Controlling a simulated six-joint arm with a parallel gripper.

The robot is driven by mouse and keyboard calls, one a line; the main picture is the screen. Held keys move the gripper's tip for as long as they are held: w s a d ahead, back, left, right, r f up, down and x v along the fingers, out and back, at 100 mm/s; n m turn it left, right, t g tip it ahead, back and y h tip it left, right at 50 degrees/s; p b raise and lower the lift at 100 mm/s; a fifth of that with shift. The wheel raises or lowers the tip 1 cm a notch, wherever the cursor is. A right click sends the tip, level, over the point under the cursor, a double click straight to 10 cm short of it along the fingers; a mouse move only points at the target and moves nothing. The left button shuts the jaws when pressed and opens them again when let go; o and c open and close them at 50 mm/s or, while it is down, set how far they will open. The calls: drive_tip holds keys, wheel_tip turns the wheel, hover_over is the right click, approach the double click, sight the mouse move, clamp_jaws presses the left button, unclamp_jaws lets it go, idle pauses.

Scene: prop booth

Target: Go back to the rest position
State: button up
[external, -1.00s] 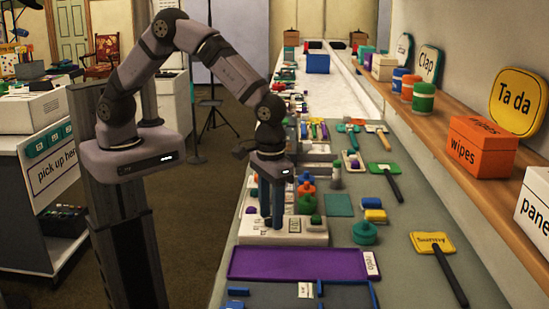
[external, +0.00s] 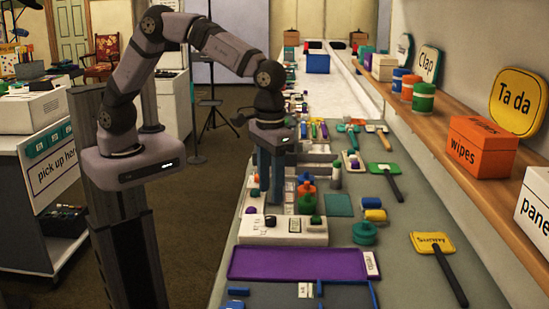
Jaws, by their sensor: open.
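My gripper (external: 270,197) points down over the left side of the grey counter (external: 405,265). Its blue fingers are open, and I see nothing held between them. It hangs above the back part of a white board (external: 290,236) with small coloured pieces on it. Whether the fingertips touch anything below cannot be told from this view.
A purple tray (external: 300,264) lies in front of the board. A green jar (external: 364,233) and a yellow "Sunny" paddle (external: 433,243) are to the right. A wall shelf (external: 430,135) with an orange wipes box (external: 482,148) runs along the right. Air above the counter is clear.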

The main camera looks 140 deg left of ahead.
idle(0.4)
drive_tip(key=shift+s+d+m, duration=0.1)
drive_tip(key=shift+d+m, duration=0.2)
drive_tip(key=shift+d, duration=0.1)
drive_tip(key=s+d+f+m, duration=0.2)
drive_tip(key=s+d+m, duration=0.5)
drive_tip(key=s+d, duration=0.2)
drive_tip(key=s+d+f+m, duration=0.1)
drive_tip(key=s+d+m, duration=0.7)
drive_tip(key=s+d, duration=0.2)
drive_tip(key=shift+s+f, duration=0.15)
drive_tip(key=shift+f, duration=0.2)
idle(0.9)
